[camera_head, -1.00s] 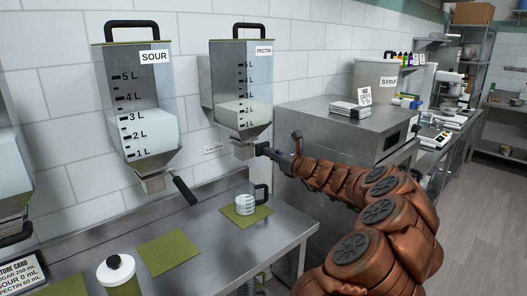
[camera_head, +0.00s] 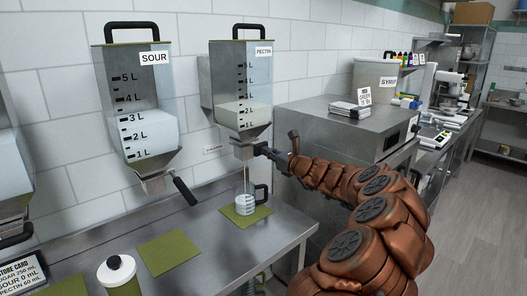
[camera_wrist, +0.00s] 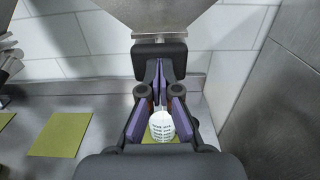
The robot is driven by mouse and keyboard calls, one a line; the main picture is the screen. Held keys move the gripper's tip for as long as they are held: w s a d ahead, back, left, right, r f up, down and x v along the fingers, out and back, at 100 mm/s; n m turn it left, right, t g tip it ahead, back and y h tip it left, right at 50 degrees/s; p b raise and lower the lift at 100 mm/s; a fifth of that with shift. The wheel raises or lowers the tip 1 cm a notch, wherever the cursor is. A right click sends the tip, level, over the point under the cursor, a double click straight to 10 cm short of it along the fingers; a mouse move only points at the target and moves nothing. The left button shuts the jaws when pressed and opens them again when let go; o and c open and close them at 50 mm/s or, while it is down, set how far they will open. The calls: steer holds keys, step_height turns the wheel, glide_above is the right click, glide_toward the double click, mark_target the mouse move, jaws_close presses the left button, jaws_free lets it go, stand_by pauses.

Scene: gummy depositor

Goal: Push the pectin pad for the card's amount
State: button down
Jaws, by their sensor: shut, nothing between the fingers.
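The pectin hopper (camera_head: 225,85), labelled PECTIN, hangs on the wall with pale contents near its 2 L mark. My gripper (camera_head: 270,153) is shut and empty, its tips against the black pad (camera_wrist: 160,56) under the hopper's outlet. A thin pale stream (camera_head: 246,176) shows between the outlet and a clear measuring jug (camera_head: 246,204). The jug stands on a green mat (camera_head: 262,213) below; it also shows in the wrist view (camera_wrist: 161,126), partly behind my fingers. The card (camera_head: 20,276) at lower left reads sugar 250 mL, sour 0 mL, pectin 60 mL.
The sour hopper (camera_head: 141,85) with its black lever hangs to the left. A bare green mat (camera_head: 168,252) and a white-lidded green container (camera_head: 118,274) are on the steel table. A steel cabinet (camera_head: 330,125) stands close on the right.

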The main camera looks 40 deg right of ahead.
steer(key=shift+w+a, duration=0.1)
steer(key=shift+w, duration=0.7)
steer(key=shift+s, duration=0.1)
steer(key=shift+s+p, duration=0.3)
steer(key=shift+s, duration=1.05)
steer(key=shift+w+p, duration=0.4)
steer(key=shift+w, duration=1)
steer(key=shift+s, duration=1.4)
